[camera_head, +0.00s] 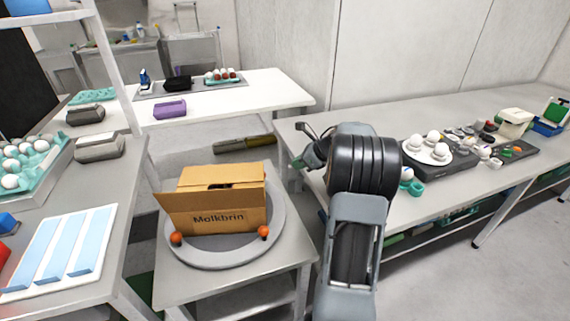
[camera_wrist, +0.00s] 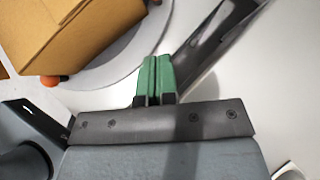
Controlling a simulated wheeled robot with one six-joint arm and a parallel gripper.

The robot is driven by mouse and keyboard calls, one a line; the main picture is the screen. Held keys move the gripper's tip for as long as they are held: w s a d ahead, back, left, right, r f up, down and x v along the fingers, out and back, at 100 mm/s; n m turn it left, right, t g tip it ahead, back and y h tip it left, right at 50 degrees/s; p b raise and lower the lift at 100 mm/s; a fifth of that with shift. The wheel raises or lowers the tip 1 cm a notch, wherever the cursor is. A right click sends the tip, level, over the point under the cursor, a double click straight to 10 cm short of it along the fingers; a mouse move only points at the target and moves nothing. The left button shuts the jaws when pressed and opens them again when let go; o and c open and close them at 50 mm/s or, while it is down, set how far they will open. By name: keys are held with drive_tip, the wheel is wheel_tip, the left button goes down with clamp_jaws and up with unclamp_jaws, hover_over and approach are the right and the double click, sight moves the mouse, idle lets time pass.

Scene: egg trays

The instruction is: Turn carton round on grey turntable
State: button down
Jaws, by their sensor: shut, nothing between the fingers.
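A brown cardboard carton (camera_head: 215,205) stands open on the round grey turntable (camera_head: 215,258), with "Molkbrin" printed on the side facing me. Two orange knobs (camera_head: 263,232) show at the turntable near the carton's front corners. My gripper (camera_head: 300,164) is to the right of the carton, apart from it and partly hidden by my arm. In the wrist view its green fingers (camera_wrist: 154,80) are shut together with nothing between them. The carton (camera_wrist: 70,35) and the turntable rim (camera_wrist: 118,62) show at upper left there, clear of the fingers.
The turntable sits on a small grey table (camera_head: 290,250). A long grey bench (camera_head: 450,190) at the right bears a white egg plate (camera_head: 428,154). A bench at the left holds a teal egg tray (camera_head: 45,170) and a blue-striped board (camera_head: 62,250). A white table (camera_head: 230,105) stands behind.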

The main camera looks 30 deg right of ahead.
drive_tip(key=x, duration=0.7)
drive_tip(key=b+x, duration=0.1)
drive_tip(key=x, duration=0.3)
drive_tip(key=shift+w+a+r, duration=0.25)
drive_tip(key=shift+w+r, duration=0.05)
drive_tip(key=shift+r, duration=0.05)
drive_tip(key=shift+w+a+f, duration=0.2)
drive_tip(key=shift+w+a, duration=0.2)
drive_tip(key=shift+w, duration=0.2)
